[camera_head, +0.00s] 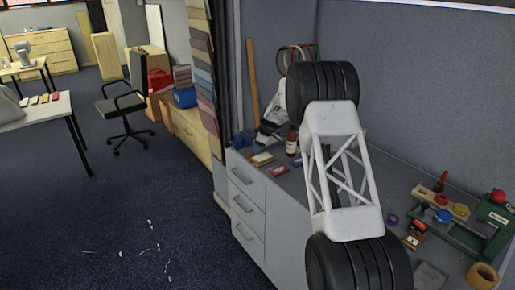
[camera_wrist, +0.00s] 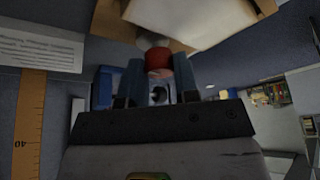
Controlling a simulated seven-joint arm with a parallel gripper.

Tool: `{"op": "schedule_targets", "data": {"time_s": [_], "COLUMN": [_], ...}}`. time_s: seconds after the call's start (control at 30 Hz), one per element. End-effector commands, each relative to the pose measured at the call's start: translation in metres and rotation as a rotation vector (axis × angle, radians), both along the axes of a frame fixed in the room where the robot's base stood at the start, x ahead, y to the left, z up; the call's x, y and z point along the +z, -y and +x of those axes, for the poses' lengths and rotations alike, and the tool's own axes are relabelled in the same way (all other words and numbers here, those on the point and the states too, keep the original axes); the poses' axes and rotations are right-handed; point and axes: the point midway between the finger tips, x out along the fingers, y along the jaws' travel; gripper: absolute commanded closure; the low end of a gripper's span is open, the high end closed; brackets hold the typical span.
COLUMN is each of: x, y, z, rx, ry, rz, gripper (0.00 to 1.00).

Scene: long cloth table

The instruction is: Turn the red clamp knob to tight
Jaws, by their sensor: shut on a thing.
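In the wrist view, my gripper (camera_wrist: 158,78) has its two blue-grey fingers on either side of a red knob-like piece (camera_wrist: 158,60) and is shut on it. A pale grey rounded part joins the red piece above, below a white and tan body (camera_wrist: 195,18). I cannot tell from this view whether the knob is tight or loose. In the head view, my arm stands in front of the bench and my gripper is not visible. A red knob (camera_head: 499,195) tops a green device at the right of the bench; I cannot tell whether it is the gripped piece.
A wooden ruler (camera_wrist: 29,125) stands at the left of the wrist view. The grey bench (camera_head: 284,190) carries a brown bottle (camera_head: 291,144), a purple roll (camera_head: 392,220), a yellow tape roll (camera_head: 482,276) and several small tools. A partition wall rises behind. Open floor lies left.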

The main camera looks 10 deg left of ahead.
Motion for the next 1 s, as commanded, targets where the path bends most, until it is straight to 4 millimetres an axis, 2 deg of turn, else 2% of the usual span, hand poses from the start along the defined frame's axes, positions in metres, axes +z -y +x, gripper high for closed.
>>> {"op": "schedule_targets", "data": {"time_s": [0.47,1.0], "x": [0.0011,0.0003], "y": [0.0001,-0.0004], "z": [-0.0010,-0.0025], "rx": [-0.126,-0.541], "ry": [0.000,0.000], "rz": [0.000,-0.001], "gripper": [0.95,0.95]}}
